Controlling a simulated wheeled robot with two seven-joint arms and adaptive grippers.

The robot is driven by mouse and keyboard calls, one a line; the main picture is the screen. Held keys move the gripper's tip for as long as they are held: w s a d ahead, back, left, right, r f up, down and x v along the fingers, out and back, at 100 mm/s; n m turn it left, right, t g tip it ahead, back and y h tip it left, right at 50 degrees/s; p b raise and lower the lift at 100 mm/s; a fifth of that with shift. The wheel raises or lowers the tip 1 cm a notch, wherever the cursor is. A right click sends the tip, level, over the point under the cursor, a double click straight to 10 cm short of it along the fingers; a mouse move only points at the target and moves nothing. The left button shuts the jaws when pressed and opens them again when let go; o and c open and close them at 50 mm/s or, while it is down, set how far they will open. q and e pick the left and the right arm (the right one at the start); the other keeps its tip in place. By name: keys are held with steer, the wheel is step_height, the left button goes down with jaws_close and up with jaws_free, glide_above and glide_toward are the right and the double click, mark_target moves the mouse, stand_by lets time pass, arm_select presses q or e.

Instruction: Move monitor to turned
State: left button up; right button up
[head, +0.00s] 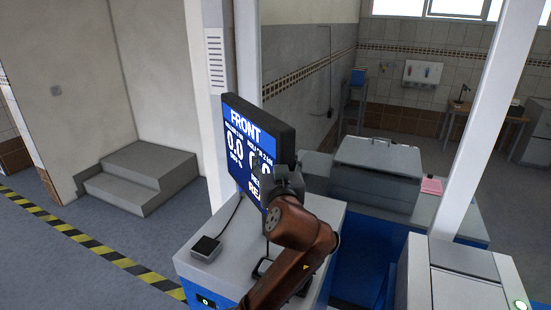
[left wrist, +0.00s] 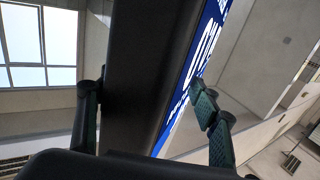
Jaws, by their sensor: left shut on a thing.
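The monitor (head: 242,143) is a flat black-cased screen with a blue face reading FRONT and white digits. It stands upright above the blue-and-white cabinet (head: 190,262), with its face toward the left and front. My left gripper (head: 279,183) is at the monitor's lower right edge, shut on it, and hides the lower right of the screen. In the left wrist view the monitor's dark edge (left wrist: 148,60) runs between the two fingers of my left gripper (left wrist: 150,105), with the blue face on the right side. My right gripper is not in view.
A white post (head: 246,50) rises close behind the monitor, and another (head: 490,120) stands at the right. A small black-and-grey box (head: 206,248) sits on the cabinet top. A grey-lidded machine (head: 378,170) is behind my arm. Open floor with a striped line lies left.

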arm_select(q)
steer(key=shift+d+f, duration=0.1)
steer(key=shift+f, duration=0.05)
steer(key=s+d, duration=0.5)
steer(key=s, duration=0.2)
stand_by(0.8)
stand_by(0.3)
steer(key=s+d, duration=0.2)
steer(key=s, duration=1)
steer(key=shift+d, duration=0.15)
steer(key=shift+w, duration=0.1)
